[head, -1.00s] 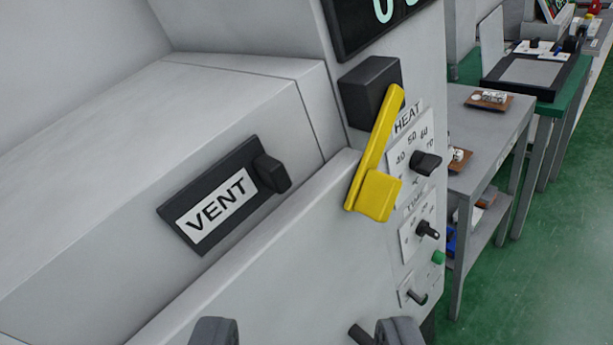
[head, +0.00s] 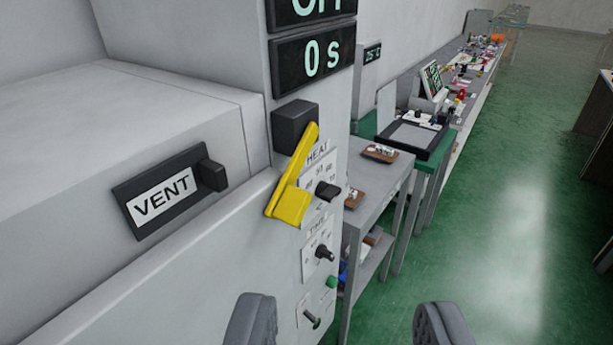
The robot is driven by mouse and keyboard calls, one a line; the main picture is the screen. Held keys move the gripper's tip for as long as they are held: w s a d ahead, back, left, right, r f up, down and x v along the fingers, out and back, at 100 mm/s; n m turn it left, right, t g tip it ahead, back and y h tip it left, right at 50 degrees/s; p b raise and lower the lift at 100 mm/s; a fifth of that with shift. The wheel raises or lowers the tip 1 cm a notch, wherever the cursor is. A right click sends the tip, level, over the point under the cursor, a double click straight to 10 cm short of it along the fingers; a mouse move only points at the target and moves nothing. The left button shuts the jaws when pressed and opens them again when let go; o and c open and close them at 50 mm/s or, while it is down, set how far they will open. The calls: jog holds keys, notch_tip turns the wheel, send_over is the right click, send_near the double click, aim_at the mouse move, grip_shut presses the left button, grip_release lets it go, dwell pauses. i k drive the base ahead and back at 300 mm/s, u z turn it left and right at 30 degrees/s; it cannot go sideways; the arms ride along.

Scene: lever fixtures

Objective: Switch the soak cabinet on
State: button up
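The soak cabinet (head: 215,290) is a light grey box filling the left of the head view. Its upper display (head: 310,8) is cut off by the frame top and appears to read OFF; the lower display (head: 312,60) reads 0 s. On its panel are a yellow lever (head: 293,180) on a black block, a HEAT knob (head: 327,191), a TIME knob (head: 324,253), a green button (head: 331,282) and a small toggle switch (head: 312,319). My gripper (head: 345,325) is open and empty at the bottom edge, its fingers apart, in front of the panel.
A VENT slider (head: 170,190) with a dark knob is on the cabinet's left face. Grey and green tables (head: 385,185) with trays and small items stand behind to the right. The green floor (head: 500,220) at right is clear.

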aim_at(308, 314)
jog(key=u, duration=2.9)
jog(key=k, duration=1.1)
jog(key=z, duration=2)
jog(key=i, duration=0.5)
jog(key=u, duration=0.05)
